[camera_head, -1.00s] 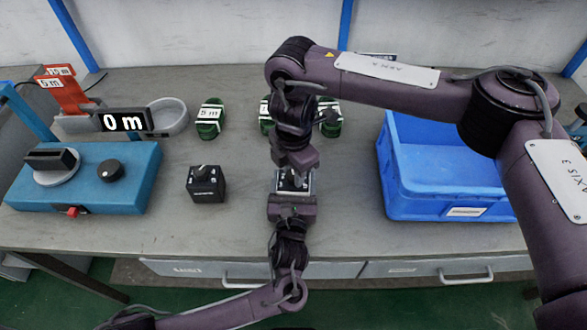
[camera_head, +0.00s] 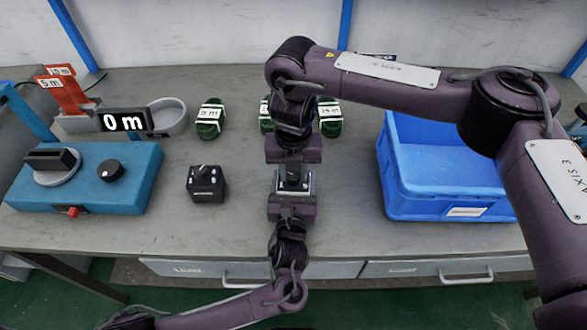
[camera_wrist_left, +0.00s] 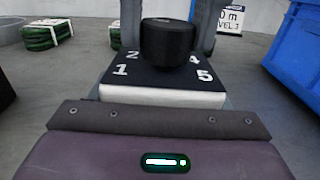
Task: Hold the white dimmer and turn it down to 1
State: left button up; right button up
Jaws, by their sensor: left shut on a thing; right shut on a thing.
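The white dimmer (camera_head: 292,186) is mostly covered by my grippers in the head view. In the left wrist view, its white body (camera_wrist_left: 165,96) has a black top with the numbers 1, 2, 4 and 5 showing around a black knob (camera_wrist_left: 168,45). My left gripper (camera_head: 292,191) is shut on the dimmer's body from the front. My right gripper (camera_head: 293,169) is above the dimmer, shut on the knob. Its two grey fingers stand on either side of the knob in the left wrist view. The knob's pointer and the number 3 are hidden.
A small black dimmer (camera_head: 207,186) stands left of my grippers. Green coils (camera_head: 209,120) lie behind. A blue machine (camera_head: 135,175) with a dial and a "0 m" display (camera_head: 124,121) is at the left. A blue crate (camera_head: 440,185) is at the right. The bench's front middle is clear.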

aim_at(293, 175)
jog(key=n, duration=0.4)
jog(key=shift+n, duration=0.3)
jog(key=shift+r+n, duration=0.1)
jog(key=shift+n, duration=1.7)
pick_arm(q)
jog(key=shift+f, duration=0.1)
pick_arm(e)
jog(key=o, duration=1)
notch_tip(293, 175, up, 12)
jog(key=shift+f, duration=0.1)
